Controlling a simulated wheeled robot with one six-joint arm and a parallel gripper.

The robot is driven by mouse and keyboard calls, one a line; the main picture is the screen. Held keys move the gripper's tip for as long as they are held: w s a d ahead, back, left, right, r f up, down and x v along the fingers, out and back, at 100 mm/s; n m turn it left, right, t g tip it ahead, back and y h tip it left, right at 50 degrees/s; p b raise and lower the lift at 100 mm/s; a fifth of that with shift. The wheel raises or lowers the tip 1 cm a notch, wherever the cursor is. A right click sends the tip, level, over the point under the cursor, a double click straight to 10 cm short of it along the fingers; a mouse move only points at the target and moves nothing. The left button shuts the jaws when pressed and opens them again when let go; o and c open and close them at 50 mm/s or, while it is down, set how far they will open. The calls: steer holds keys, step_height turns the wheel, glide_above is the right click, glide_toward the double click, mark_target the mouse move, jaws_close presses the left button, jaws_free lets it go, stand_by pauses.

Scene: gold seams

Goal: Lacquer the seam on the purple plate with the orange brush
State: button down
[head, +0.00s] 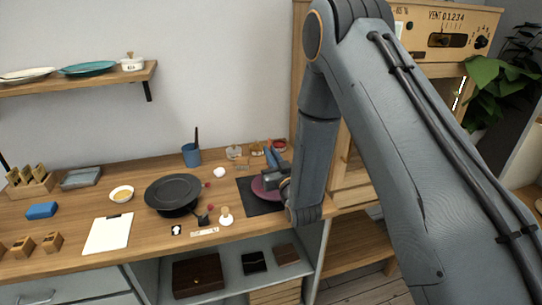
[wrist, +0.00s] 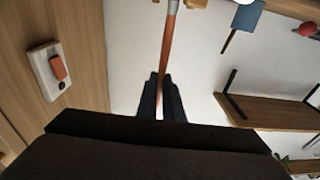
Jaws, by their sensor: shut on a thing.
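The purple plate (head: 262,190) lies on a dark mat (head: 257,208) at the right of the counter in the head view. My arm and gripper cover much of it, and I cannot make out its seam. My gripper (head: 275,175) is low over the plate; I cannot tell whether anything touches it. The brush's tip is not visible.
A black plate (head: 173,190) stands left of the mat, with small items in front. A blue cup (head: 191,155) and several small jars (head: 233,152) stand behind. A wooden cabinet (head: 345,180) rises close on the right. A white sheet (head: 108,233) lies at the left.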

steer(key=shift+r+p, duration=1.2)
steer(key=shift+r, duration=1.2)
